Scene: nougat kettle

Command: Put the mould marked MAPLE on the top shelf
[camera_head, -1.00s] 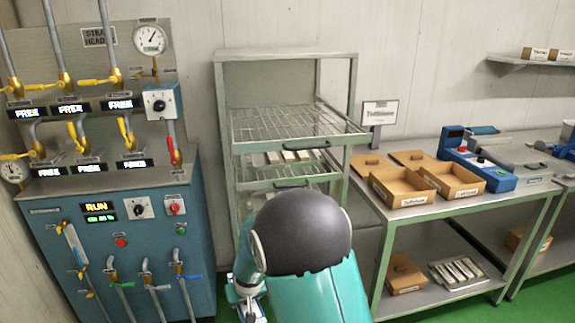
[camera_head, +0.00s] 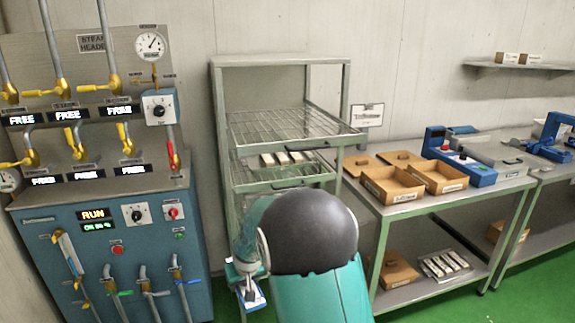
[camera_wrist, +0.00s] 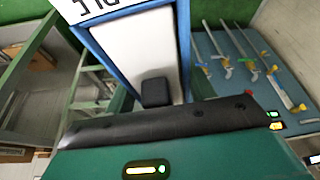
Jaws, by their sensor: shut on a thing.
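A blue-rimmed mould with a pale filling (camera_wrist: 138,48) is held by my gripper, and its dark pad (camera_wrist: 155,93) shows against the pale face in the wrist view. Part of a white label with black letters shows at its top edge, but I cannot read a full word. In the head view my gripper (camera_head: 247,272) and the mould (camera_head: 254,299) are low, in front of the rack, partly hidden by my arm. The green rack (camera_head: 217,130) has an upper wire shelf (camera_head: 290,122), which looks empty and is above my gripper.
A lower wire shelf (camera_head: 255,177) holds several pale bars. The blue steam cabinet (camera_head: 60,210) stands close on the left. A bench (camera_head: 420,207) with open cartons (camera_head: 390,187) and a blue machine (camera_head: 465,167) is on the right. Green floor (camera_head: 440,307) lies below.

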